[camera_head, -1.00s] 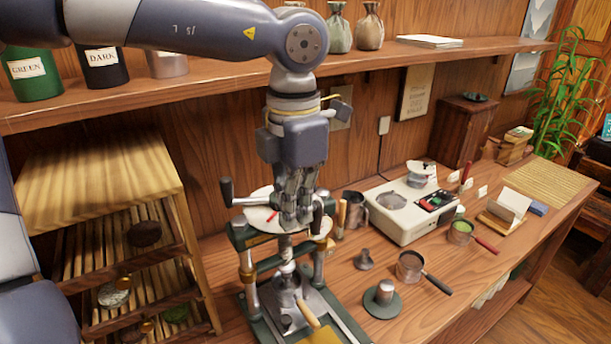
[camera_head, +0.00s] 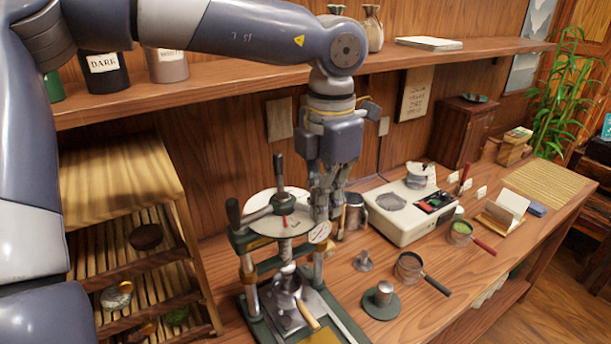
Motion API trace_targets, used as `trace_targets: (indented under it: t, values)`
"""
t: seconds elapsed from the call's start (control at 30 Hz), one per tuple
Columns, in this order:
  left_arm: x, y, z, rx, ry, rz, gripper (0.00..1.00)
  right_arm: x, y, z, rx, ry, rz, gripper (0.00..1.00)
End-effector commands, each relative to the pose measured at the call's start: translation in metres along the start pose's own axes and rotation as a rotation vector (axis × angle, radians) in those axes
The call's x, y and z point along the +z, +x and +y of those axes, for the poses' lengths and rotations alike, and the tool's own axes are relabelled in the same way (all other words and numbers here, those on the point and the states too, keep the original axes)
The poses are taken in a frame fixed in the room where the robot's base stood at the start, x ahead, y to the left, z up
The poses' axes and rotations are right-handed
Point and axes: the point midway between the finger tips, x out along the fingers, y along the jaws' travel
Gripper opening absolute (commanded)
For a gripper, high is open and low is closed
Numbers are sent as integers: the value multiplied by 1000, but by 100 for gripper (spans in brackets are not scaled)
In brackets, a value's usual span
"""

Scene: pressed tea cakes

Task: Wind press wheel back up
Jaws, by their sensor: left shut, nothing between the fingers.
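A small round dial (camera_head: 319,232) sits at the right of the press top. My left gripper (camera_head: 328,218) is shut and empty, pointing down at the right edge of the wheel, close to the dial. Whether it touches the wheel I cannot tell. My right gripper is not in view.
A metal cup (camera_head: 354,213) stands just right of my gripper. A white scale (camera_head: 404,220), a strainer (camera_head: 409,267) and a weight on a green base (camera_head: 381,300) lie farther right. A wooden drying rack (camera_head: 110,184) stands left; a shelf (camera_head: 220,87) runs above.

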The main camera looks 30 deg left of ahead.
Motion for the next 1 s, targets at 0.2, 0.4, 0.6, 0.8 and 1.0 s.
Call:
trace_targets:
  t: [0.2,0.4,0.6,0.8,1.0]
  values:
    - [9,0,2,1,-1,-3,0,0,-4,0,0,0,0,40]
    - [8,0,2,1,-2,-2,0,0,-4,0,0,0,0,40]
    - [11,0,4,1,-2,-1,0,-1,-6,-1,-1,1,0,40]
    - [16,-1,7,2,-1,-2,0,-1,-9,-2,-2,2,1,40]
    - [21,-1,10,1,-2,-2,0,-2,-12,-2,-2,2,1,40]
